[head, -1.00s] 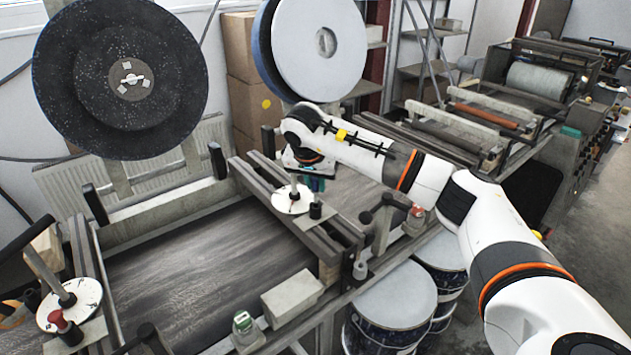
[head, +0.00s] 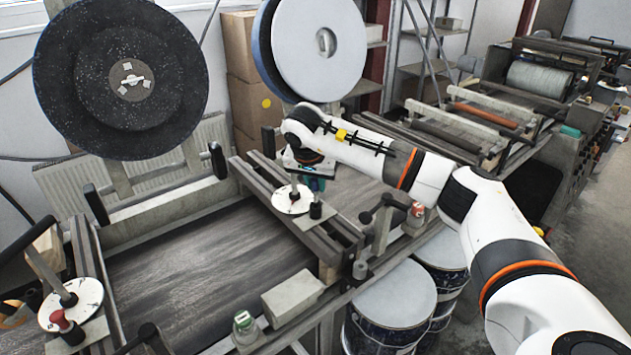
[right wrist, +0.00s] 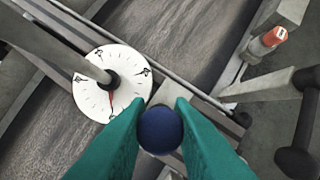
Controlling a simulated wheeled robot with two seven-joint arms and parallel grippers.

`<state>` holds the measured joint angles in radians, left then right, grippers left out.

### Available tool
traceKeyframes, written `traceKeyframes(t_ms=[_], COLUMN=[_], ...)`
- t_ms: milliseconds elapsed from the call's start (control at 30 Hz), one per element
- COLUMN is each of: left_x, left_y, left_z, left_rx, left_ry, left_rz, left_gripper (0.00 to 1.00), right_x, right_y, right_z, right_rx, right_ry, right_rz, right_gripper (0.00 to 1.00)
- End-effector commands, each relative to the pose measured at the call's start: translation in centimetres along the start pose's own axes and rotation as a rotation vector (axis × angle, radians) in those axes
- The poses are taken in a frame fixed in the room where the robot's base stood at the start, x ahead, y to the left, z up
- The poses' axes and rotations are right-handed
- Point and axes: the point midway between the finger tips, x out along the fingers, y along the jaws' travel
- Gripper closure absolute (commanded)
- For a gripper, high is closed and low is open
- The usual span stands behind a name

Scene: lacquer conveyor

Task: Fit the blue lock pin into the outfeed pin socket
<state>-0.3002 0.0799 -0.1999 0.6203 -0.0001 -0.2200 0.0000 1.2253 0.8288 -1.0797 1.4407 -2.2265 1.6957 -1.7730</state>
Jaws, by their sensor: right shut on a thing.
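My right gripper (head: 316,184) hangs at the end of my arm, just behind the white dial (head: 292,199) on the middle cross rail. In the right wrist view its teal fingers (right wrist: 160,112) are shut on the blue lock pin (right wrist: 159,130), whose round blue head shows between them. The pin's lower end is hidden. A grey plate (right wrist: 187,88) beside the dial (right wrist: 112,82) lies partly behind the fingers. A black upright piece (head: 316,210) stands on this plate in the head view. I cannot make out the socket opening. My left gripper is not in view.
A second dial (head: 70,305) with a red-topped knob (head: 66,327) is at the left. A black-knobbed lever (head: 378,215) and a red-capped part (right wrist: 268,40) stand right of the rail. A grey block (head: 292,297) lies on the front edge. Large reels stand behind.

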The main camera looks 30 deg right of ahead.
Motion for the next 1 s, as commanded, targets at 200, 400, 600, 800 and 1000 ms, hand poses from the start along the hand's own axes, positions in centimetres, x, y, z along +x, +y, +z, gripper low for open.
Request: traceKeyframes(t_ms=[200, 400, 600, 800, 1000], left_x=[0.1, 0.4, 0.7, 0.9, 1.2], left_y=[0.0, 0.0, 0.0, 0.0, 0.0], left_z=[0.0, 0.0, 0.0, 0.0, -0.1], left_rx=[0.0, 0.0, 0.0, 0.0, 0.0], left_ry=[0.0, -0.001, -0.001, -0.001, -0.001], left_rz=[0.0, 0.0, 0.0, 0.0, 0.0], left_gripper=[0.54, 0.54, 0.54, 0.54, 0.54], right_x=[0.2, 0.6, 1.1, 1.6, 2.0], right_y=[0.0, 0.0, 0.0, -0.1, -0.1], right_z=[-0.1, -0.3, -0.5, -0.7, -0.8], right_rx=[0.0, 0.0, 0.0, 0.0, 0.001], right_ry=[0.0, 0.0, 0.0, 0.001, 0.001], right_rz=[-0.001, -0.001, -0.002, -0.002, -0.002], right_gripper=[1.0, 1.0, 1.0, 1.0, 1.0])
